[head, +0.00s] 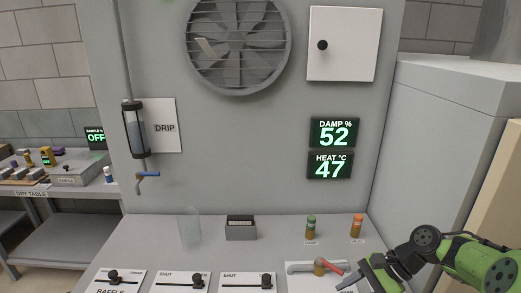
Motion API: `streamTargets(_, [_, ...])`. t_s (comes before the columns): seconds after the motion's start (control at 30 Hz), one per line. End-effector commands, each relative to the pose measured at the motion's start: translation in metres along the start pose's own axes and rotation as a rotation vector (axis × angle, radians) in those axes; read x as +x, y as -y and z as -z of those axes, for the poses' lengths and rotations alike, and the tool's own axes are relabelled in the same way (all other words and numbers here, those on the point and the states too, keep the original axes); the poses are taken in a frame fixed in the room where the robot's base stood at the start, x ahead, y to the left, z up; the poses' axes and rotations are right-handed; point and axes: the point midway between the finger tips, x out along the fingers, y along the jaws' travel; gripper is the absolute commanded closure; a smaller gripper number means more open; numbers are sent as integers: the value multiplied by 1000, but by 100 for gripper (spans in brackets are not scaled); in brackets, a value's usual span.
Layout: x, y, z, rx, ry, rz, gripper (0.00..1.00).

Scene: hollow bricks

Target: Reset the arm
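My green and black arm reaches in from the lower right corner. My gripper (356,277) is low over the front right of the grey bench, just right of a valve with a red lever (333,268). Whether the gripper touches the lever, and whether its fingers are apart, I cannot tell. The bottom edge of the picture cuts off part of it.
Slider panels (181,281) line the front edge. A grey cabinet (440,150) flanks the right side.

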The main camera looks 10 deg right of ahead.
Motion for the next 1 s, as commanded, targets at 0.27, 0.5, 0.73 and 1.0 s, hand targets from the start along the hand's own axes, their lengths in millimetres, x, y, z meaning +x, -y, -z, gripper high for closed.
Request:
streamTargets(0.27, [18,0,-127,-571,-377,-347,58])
streamTargets(0.5, [0,-52,-206,-1087,-640,-435,58])
streamTargets(0.73, [-10,-91,-222,-1357,-735,-417,58])
streamTargets(1.0, [-11,-93,-222,-1371,-739,-418,58])
